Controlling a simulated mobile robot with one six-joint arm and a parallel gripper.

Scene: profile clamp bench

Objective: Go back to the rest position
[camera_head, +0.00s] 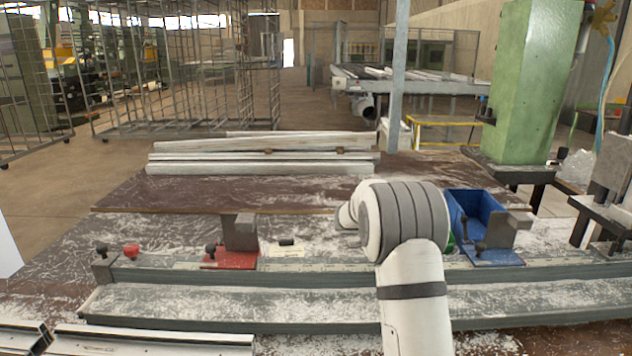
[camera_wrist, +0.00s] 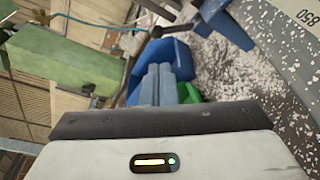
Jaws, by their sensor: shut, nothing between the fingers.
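My gripper (camera_wrist: 159,70) shows in the wrist view with its two grey fingers together and nothing between them. In the head view my white arm hides it. Beyond the fingers in the wrist view is a blue bin (camera_wrist: 178,50); it also shows in the head view (camera_head: 468,203), right of my arm. A green thing (camera_wrist: 208,97) shows partly beside the fingers. I cannot tell whether the fingers touch anything.
A long rail (camera_head: 330,276) crosses the bench, with a red-based clamp (camera_head: 232,258) on the left and a blue-based clamp (camera_head: 492,254) on the right. White profiles (camera_head: 262,160) lie behind. A green machine column (camera_head: 527,85) stands at the right.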

